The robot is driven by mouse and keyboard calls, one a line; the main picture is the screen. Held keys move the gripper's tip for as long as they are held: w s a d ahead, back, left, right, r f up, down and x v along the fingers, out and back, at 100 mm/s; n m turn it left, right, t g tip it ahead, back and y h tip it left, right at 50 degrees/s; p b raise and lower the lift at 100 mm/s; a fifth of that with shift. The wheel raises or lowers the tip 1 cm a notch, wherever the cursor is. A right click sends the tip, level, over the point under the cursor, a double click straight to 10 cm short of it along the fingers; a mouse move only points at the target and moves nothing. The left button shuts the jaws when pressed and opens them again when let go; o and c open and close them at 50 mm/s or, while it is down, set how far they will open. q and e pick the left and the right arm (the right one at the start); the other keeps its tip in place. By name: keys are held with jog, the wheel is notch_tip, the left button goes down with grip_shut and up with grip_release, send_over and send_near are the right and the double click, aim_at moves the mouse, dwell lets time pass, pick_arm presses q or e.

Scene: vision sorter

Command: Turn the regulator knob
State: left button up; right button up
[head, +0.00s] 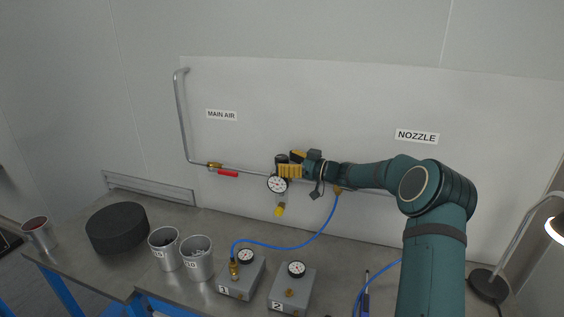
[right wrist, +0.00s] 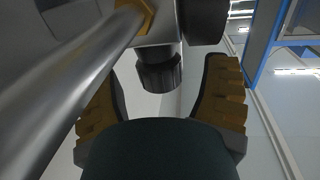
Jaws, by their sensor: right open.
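The regulator hangs on the pipe on the wall panel, with a round white gauge (head: 277,184) in front and a yellow-tipped bowl (head: 279,209) below. Its dark knob (head: 281,159) is on top, partly hidden by my right gripper (head: 291,165). In the right wrist view the ribbed black knob (right wrist: 160,73) shows between the yellow-padded fingertips of my right gripper (right wrist: 165,75), with a gap on each side. The right gripper is open and seems to hold nothing. My left gripper is not in view.
A silver pipe (right wrist: 75,85) runs close by the left finger in the wrist view. A red valve handle (head: 228,173) is left of the regulator. A blue hose (head: 325,225) hangs below. Metal cups (head: 197,262) and grey gauge boxes (head: 291,291) stand on the bench.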

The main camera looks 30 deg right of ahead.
jog(key=shift+x, duration=0.85)
